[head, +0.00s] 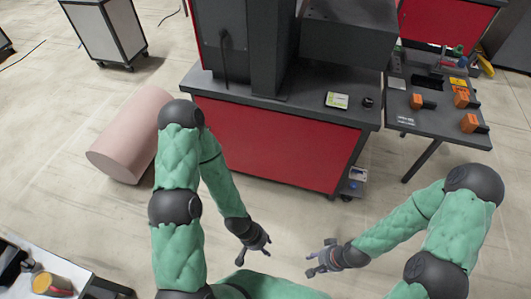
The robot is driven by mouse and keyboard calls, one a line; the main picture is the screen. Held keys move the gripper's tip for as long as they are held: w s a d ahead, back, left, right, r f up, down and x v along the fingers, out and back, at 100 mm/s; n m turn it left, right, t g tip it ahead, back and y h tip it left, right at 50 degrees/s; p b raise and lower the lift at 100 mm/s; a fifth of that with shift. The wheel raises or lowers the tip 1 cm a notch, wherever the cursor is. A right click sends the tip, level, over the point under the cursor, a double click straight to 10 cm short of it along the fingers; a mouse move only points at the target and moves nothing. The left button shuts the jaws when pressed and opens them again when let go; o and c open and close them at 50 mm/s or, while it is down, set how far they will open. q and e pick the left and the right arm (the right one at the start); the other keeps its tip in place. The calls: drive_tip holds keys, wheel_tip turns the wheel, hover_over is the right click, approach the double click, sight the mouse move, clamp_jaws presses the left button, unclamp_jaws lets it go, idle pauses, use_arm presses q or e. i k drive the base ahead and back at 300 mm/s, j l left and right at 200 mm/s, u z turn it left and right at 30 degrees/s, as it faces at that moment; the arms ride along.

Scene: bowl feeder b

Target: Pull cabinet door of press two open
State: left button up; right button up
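A dark grey press stands on a cabinet with a wide red front (270,145), at the top middle of the head view. The red front looks closed, and no handle can be made out on it. Another red-fronted unit (445,20) shows at the top right. I cannot tell from markings which is press two. My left gripper (256,257) is open and empty, over the floor in front of the red front. My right gripper (312,257) is open and empty to its right, also apart from the cabinet.
A dark table (440,125) with orange tools stands right of the press. A pink cylinder (125,135) lies on the floor at left, near my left arm. A wheeled grey cabinet (105,35) is behind it. A white-topped table (50,255) is at lower left. Floor before the press is clear.

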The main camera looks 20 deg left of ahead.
sight(308, 153)
drive_tip(key=u, duration=0.5)
drive_tip(key=i+j+u, duration=0.15)
drive_tip(key=j+u, duration=0.25)
drive_tip(key=i+j+u, duration=0.2)
drive_tip(key=u, duration=0.15)
drive_tip(key=i+j+u, duration=0.2)
drive_tip(key=u, duration=0.2)
drive_tip(key=i+j, duration=0.25)
drive_tip(key=i, duration=0.15)
